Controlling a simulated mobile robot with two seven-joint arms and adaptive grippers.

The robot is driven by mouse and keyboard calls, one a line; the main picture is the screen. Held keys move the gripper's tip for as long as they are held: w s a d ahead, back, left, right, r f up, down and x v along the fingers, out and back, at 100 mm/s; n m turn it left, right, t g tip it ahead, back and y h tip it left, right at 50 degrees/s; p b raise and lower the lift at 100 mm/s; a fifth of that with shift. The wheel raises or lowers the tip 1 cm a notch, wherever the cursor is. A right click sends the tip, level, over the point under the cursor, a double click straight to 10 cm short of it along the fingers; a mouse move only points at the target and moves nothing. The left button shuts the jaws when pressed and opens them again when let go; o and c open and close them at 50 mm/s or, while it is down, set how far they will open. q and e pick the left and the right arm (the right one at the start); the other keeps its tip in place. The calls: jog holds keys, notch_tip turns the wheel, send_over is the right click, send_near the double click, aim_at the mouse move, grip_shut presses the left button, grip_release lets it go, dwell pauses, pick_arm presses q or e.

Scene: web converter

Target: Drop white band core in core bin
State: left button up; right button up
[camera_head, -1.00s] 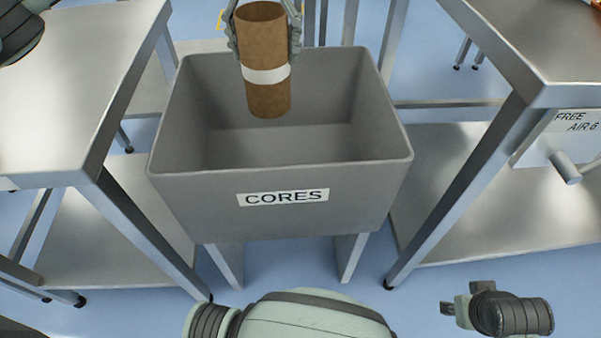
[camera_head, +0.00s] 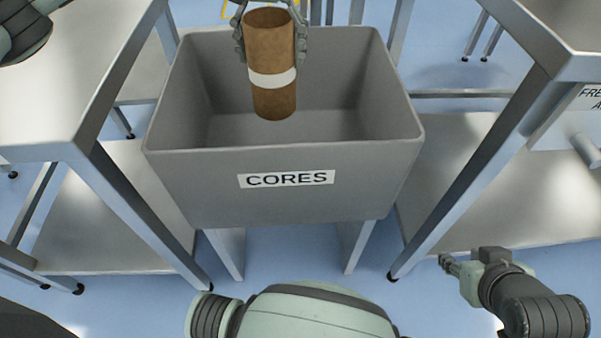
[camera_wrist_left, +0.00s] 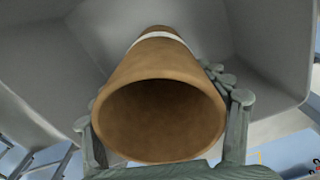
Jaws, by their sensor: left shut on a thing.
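The brown cardboard core (camera_head: 270,50) with a white band around it is upright, held over the grey bin labelled CORES (camera_head: 285,203). My left gripper (camera_head: 270,40) is shut on the upper part of the core, a finger on each side. The core's lower end overlaps the bin's opening in the head view. In the left wrist view the core (camera_wrist_left: 160,100) shows its hollow near end, with the bin's inside wall (camera_wrist_left: 50,55) behind it. My right gripper (camera_head: 450,264) is at the lower right, away from the bin; its finger opening is too small to judge.
A steel table (camera_head: 75,75) stands left of the bin and another (camera_head: 570,35) stands to the right. The visible bin interior is empty. Blue floor (camera_head: 290,262) shows below and around the bin.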

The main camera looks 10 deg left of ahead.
pick_arm(q)
jog(key=shift+f, duration=0.1)
jog(key=o, duration=1.9)
notch_tip(320, 180, up, 12)
